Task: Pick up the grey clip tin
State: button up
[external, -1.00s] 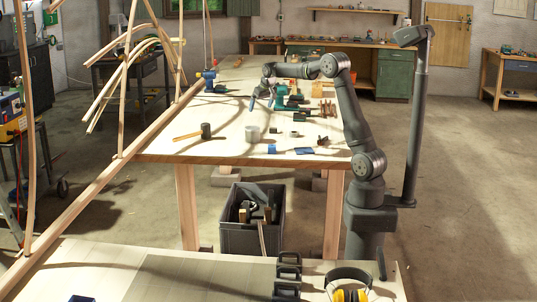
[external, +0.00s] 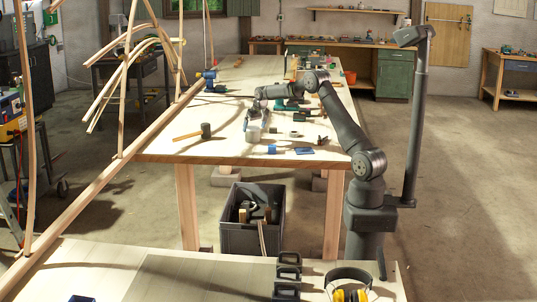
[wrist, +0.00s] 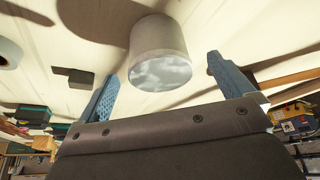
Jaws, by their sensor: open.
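The grey clip tin (external: 253,135) is a short pale-grey cylinder standing on the workbench top. In the wrist view the tin (wrist: 158,42) shows ahead of my fingers, with its shiny end facing the camera. My gripper (external: 254,115) is close to the tin, on its far side in the external view. In the wrist view my gripper (wrist: 163,67) has its two blue fingers spread, one on each side of the tin's line. Nothing is held between them. Whether a finger touches the tin cannot be told.
A mallet (external: 205,131) lies left of the tin. A white ring (external: 294,133), a small blue item (external: 272,149) and a blue flat piece (external: 304,150) lie to the right and nearer the front edge. A small dark block (wrist: 80,78) shows in the wrist view.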

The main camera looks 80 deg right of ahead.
aim_at(253, 128)
jog(key=shift+d+x, duration=0.15)
jog(key=shift+x, duration=1.3)
jog(key=shift+d+x, duration=0.1)
jog(key=shift+x, duration=1.35)
jog(key=shift+r, duration=0.15)
jog(key=shift+c, duration=0.5)
jog(key=c, duration=1.1)
